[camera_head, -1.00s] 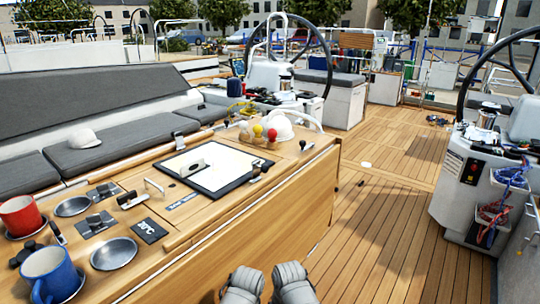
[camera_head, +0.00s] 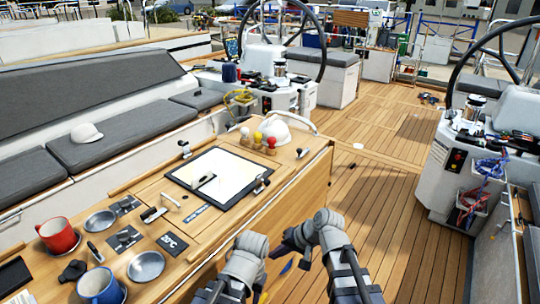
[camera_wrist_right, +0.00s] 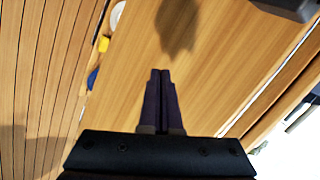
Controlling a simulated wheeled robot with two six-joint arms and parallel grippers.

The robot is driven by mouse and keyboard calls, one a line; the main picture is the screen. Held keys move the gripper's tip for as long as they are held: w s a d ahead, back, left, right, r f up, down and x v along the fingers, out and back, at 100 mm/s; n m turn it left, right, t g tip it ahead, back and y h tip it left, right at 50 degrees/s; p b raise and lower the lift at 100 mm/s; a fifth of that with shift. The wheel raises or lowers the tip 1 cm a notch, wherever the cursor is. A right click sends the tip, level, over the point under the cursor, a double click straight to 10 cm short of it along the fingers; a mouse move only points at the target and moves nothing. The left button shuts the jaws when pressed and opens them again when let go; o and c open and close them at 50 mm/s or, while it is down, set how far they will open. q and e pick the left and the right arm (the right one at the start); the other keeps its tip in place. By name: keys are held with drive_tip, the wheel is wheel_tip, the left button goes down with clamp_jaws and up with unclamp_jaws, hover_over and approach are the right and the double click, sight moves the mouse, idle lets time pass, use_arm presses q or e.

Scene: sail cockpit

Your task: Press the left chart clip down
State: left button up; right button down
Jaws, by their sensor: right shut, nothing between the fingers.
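The chart board (camera_head: 218,178) lies on the wooden console top, with a pale chart in a black frame. A small dark lever (camera_head: 185,149) stands by its far left corner and another (camera_head: 262,184) sits at its right edge. I cannot tell for sure which is the left chart clip, or whether either is up or down. My right gripper (camera_head: 277,252) is low in front of the console, apart from the board. Its fingers are shut and empty in the right wrist view (camera_wrist_right: 161,74), before the wooden panel. Only my left arm shows; its jaws are hidden.
Left of the board are a handled lever (camera_head: 153,214), switch plates, steel bowls, a red mug (camera_head: 58,235) and a blue mug (camera_head: 100,286). Colored knobs (camera_head: 258,138) and a white cap (camera_head: 285,133) stand behind it. The deck (camera_head: 375,205) to the right is open.

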drive_tip(key=w+d+r+m+t+y+p, duration=0.1)
drive_tip(key=w+r+p, duration=0.4)
drive_tip(key=r, duration=0.6)
drive_tip(key=w+d+r+m+t+y+p, duration=0.2)
drive_tip(key=w+d+r+m+t+p, duration=0.2)
drive_tip(key=r+p, duration=0.3)
wheel_tip(320, 180, up, 4)
drive_tip(key=shift+w+d+r+y, duration=0.15)
drive_tip(key=shift+w+y, duration=0.15)
drive_tip(key=shift+w, duration=0.15)
drive_tip(key=b, duration=0.4)
approach(260, 175)
drive_tip(key=x, duration=0.4)
drive_tip(key=shift+w+f, duration=0.2)
drive_tip(key=shift+x, duration=0.8)
drive_tip(key=shift+r, duration=0.1)
